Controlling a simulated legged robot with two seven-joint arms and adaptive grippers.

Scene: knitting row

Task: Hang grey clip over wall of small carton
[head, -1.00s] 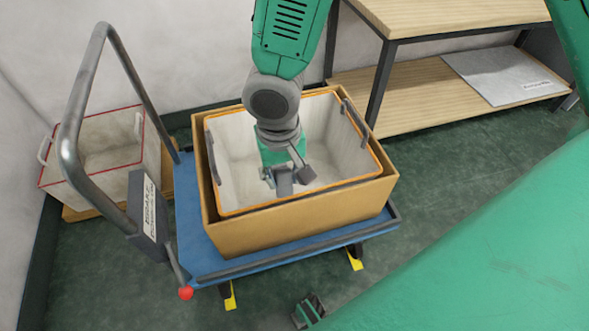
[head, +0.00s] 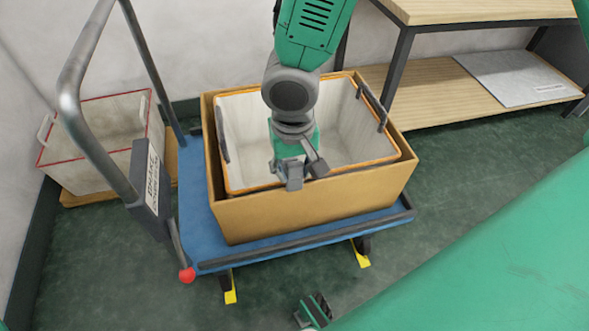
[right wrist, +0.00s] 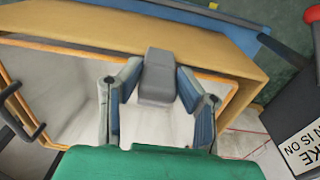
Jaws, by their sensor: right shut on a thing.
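The small carton (head: 310,205) is a tan cardboard box standing open on a blue-decked trolley. A white bin with an orange rim (head: 236,135) sits inside it. My right gripper (head: 291,170) is over the near side of the bin, pointing down. It is shut on the grey clip (head: 294,182), a small block. In the right wrist view the clip (right wrist: 157,78) stands out between the two fingers, overlapping the orange rim and the carton wall (right wrist: 150,28) behind it. I cannot tell whether the clip touches either wall. My left gripper is not recognisable in view.
The trolley deck (head: 196,205) has a tall grey handle (head: 88,150) on the left. A white bin with a red rim (head: 95,140) stands behind it. A wooden shelf unit (head: 430,100) stands at the back right. Dark green floor is clear at the right.

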